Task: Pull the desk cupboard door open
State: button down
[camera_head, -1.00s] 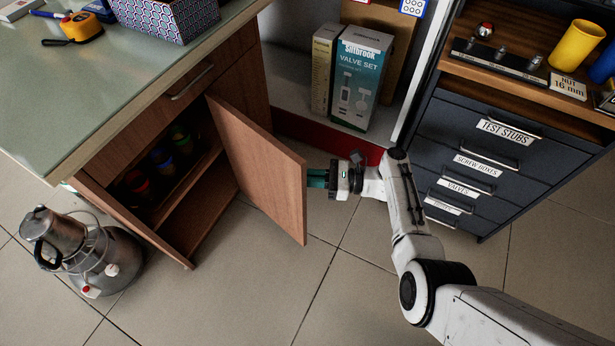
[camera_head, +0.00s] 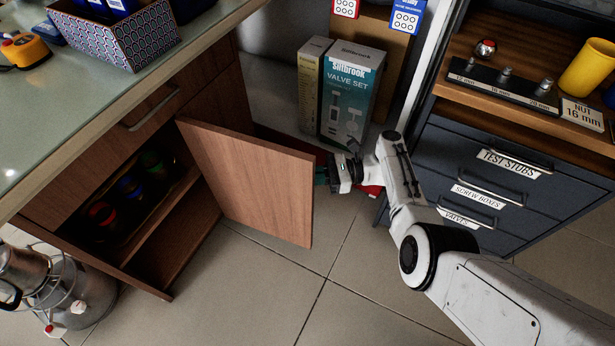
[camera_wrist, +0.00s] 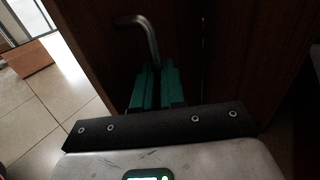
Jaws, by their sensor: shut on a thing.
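The wooden cupboard door (camera_head: 245,180) of the desk cupboard (camera_head: 195,240) stands wide open, swung out to the right in the head view. My gripper (camera_head: 321,177) is on the door's outer side at its free edge, its teal fingers partly hidden behind the door. In the wrist view the fingers (camera_wrist: 152,88) are closed together on the lower part of the bent metal door handle (camera_wrist: 148,38), against the dark door face (camera_wrist: 100,50). The handle is hidden in the head view.
Inside the cupboard are several coloured round items (camera_head: 130,187) on a shelf. A metal canister (camera_head: 65,290) stands at lower left. A valve set box (camera_head: 350,95) stands behind my gripper. A dark drawer cabinet (camera_head: 475,150) is to the right. Tiled floor (camera_head: 270,290) before the door is clear.

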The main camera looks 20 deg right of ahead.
jog(key=shift+w+a+r, duration=0.2)
jog(key=shift+w+r, duration=0.05)
